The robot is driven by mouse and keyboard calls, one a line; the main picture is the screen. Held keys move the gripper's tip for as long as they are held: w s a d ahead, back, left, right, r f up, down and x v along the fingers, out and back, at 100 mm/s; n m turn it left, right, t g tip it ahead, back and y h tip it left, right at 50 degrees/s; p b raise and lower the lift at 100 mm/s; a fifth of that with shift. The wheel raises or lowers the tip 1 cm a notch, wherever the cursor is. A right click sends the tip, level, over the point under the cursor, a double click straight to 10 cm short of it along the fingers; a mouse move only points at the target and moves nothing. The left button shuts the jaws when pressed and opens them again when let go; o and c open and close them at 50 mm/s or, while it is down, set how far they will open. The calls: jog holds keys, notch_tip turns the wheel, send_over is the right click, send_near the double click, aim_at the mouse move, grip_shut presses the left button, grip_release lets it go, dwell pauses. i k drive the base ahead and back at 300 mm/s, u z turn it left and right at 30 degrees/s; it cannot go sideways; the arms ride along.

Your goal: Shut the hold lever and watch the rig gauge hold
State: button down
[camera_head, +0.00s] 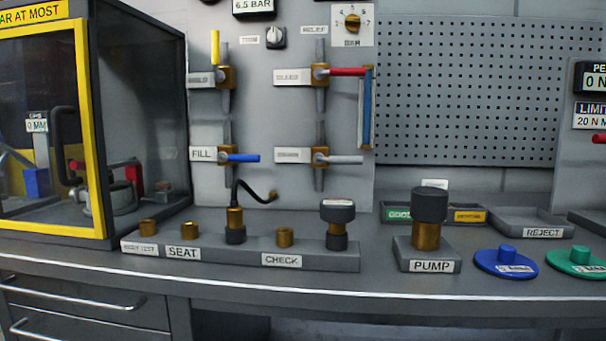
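The hold lever (215,47) has a yellow handle pointing straight up, in line with the vertical pipe. It belongs to the brass valve (228,77) beside a small plate (202,79) that seems to read HOLD. A display reading 6.5 BAR (253,7) is cut off by the top edge; whether it is the rig gauge I cannot tell. My gripper is not in view.
Nearby are a blue FILL lever (240,158), a red lever (347,72) with a blue bar (367,108) by its end, and a grey lever (345,160). A hose (255,189) rises from the SEAT/CHECK block (310,258). A yellow-framed cabinet (88,140) stands left.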

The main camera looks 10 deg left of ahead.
aim_at(218, 77)
jog(key=z, duration=0.6)
jog(key=k, duration=0.95)
jog(key=u, duration=0.95)
jog(key=i, duration=0.45)
jog(key=z, duration=0.1)
